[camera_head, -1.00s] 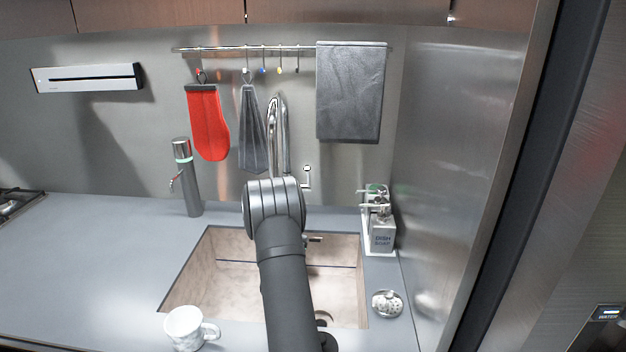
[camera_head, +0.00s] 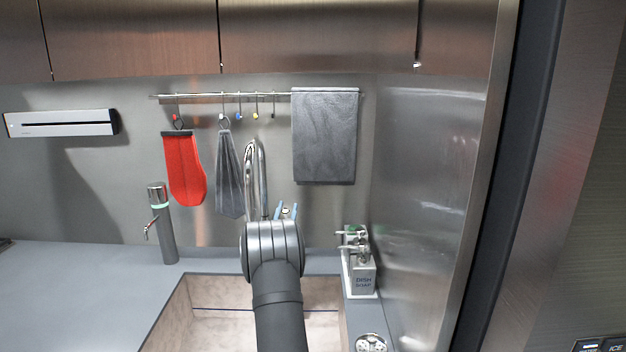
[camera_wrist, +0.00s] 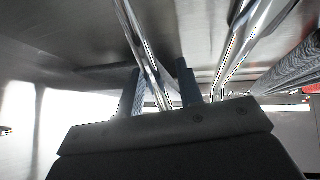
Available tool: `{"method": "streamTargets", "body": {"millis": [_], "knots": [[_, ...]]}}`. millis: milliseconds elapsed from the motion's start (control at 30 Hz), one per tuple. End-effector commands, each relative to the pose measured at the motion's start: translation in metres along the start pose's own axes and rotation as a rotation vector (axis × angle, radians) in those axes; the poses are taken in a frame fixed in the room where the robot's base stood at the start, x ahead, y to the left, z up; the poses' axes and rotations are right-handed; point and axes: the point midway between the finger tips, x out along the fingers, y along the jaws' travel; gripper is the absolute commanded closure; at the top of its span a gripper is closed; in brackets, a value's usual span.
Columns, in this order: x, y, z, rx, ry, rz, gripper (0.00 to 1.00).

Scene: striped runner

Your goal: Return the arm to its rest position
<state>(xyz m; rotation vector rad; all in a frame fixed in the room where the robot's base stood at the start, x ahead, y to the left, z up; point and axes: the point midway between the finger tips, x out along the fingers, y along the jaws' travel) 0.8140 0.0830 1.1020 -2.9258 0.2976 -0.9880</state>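My arm rises from the bottom of the head view, over the sink, and points at the back wall. Its thick dark joint hides most of my gripper (camera_head: 286,207). Two bluish fingers show above that joint, just right of the chrome faucet (camera_head: 253,180). Chrome tubes pass behind and beside the fingers in that view. I cannot tell whether a finger touches them.
A red mitt (camera_head: 184,168), a grey cloth (camera_head: 229,178) and a grey towel (camera_head: 325,137) hang from the wall rail. A dispenser tap (camera_head: 163,225) stands left of the sink (camera_head: 178,312). The left counter (camera_head: 80,290) is clear.

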Motion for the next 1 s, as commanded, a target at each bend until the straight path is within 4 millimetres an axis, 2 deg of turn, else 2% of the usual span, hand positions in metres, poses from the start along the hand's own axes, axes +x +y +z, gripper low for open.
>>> {"method": "streamTargets", "body": {"millis": [400,567,667,1000], "knots": [[0.003,0.000,0.000,0.000,-0.002,0.000,0.67],[-0.007,-0.001,0.000,0.000,-0.002,0.000,0.67],[-0.021,-0.001,0.000,0.001,-0.002,-0.001,0.67],[-0.089,-0.001,0.001,0.001,-0.002,-0.001,0.67]]}}
